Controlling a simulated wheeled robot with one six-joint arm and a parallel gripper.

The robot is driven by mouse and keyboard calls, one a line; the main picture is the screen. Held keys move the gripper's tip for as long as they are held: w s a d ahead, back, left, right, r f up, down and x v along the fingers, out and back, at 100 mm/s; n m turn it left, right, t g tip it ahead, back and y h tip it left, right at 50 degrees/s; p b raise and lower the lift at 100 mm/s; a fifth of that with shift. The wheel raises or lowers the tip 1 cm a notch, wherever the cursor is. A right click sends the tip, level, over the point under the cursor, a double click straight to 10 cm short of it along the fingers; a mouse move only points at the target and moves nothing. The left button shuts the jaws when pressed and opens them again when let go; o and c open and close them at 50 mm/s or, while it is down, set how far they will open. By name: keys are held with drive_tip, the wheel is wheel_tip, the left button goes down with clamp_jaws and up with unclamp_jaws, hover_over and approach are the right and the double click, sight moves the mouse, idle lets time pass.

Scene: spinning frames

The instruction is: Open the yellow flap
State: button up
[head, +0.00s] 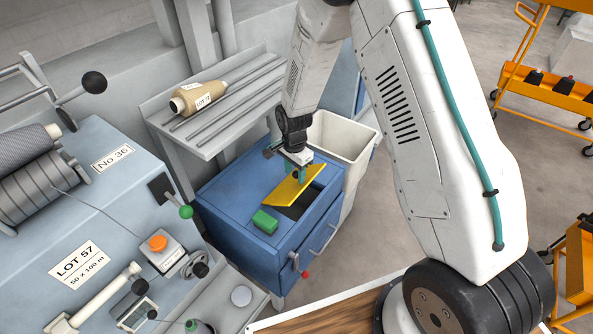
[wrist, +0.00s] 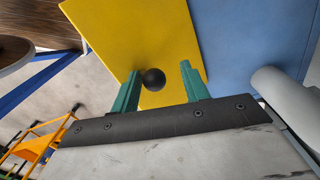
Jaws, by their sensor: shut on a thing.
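The yellow flap (head: 288,192) is on top of the blue cabinet (head: 235,200). It is tilted up, with a dark opening (head: 303,204) showing beside and below it. My gripper (head: 299,173) is at the flap's raised side. In the wrist view, the green fingers of my gripper (wrist: 160,72) stand on either side of a round black knob (wrist: 153,80) on the yellow flap (wrist: 140,30) and are shut on it. The finger contact with the knob is partly hard to see.
A green block (head: 265,221) lies on the cabinet top near the flap. A cream bin (head: 345,137) stands behind the cabinet. A grey rack with a yarn cone (head: 199,97) is at the back left, and a blue-grey machine (head: 100,205) fills the left. An orange trolley (head: 545,82) stands far right.

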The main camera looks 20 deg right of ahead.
drive_tip(key=shift+w+a, duration=0.35)
idle(0.4)
drive_tip(key=o, duration=0.8)
drive_tip(key=shift+o, duration=0.7)
drive_tip(key=shift+w+a+f, duration=0.1)
drive_tip(key=shift+a+f, duration=0.05)
drive_tip(key=shift+c, duration=0.5)
